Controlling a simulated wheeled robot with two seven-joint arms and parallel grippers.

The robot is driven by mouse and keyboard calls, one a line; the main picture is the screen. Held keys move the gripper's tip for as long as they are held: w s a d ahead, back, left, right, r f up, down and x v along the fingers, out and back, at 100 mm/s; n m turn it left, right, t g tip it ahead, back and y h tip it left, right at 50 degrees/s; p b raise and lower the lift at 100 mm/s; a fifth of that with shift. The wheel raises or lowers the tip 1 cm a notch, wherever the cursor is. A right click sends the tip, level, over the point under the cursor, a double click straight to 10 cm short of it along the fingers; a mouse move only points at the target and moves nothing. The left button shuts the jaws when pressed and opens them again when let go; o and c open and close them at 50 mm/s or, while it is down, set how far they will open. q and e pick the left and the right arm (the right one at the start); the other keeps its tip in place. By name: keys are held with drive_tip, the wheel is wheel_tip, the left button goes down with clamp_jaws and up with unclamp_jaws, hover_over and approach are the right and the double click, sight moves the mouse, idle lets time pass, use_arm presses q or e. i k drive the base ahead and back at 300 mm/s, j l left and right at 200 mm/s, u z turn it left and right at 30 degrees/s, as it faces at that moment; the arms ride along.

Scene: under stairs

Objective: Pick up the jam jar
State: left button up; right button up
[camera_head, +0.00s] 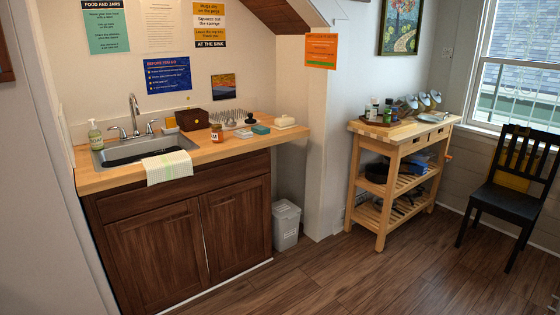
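A small jar with a reddish-brown body, a pale label and a lid, which looks like the jam jar (216,133), stands upright on the wooden counter (240,146), right of the sink and near the counter's front part. Its label is too small to read. Neither of my grippers shows in the head view.
A sink (135,150) with a tap and a draped towel (168,167) is left of the jar. A brown box (193,119), a drying rack (233,118), a teal item (261,129) and a white dish (285,122) stand nearby. A bin (286,224), wooden cart (384,134) and black chair (510,193) stand right; floor ahead is clear.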

sight(217, 132)
drive_tip(key=i, duration=1.85)
drive_tip(key=i+l+u, duration=0.1)
drive_tip(key=i+u, duration=0.2)
drive_tip(key=i, duration=0.2)
drive_tip(key=i+l+u, duration=0.25)
drive_tip(key=i, duration=0.3)
drive_tip(key=i+l+u, duration=0.3)
drive_tip(key=i, duration=0.2)
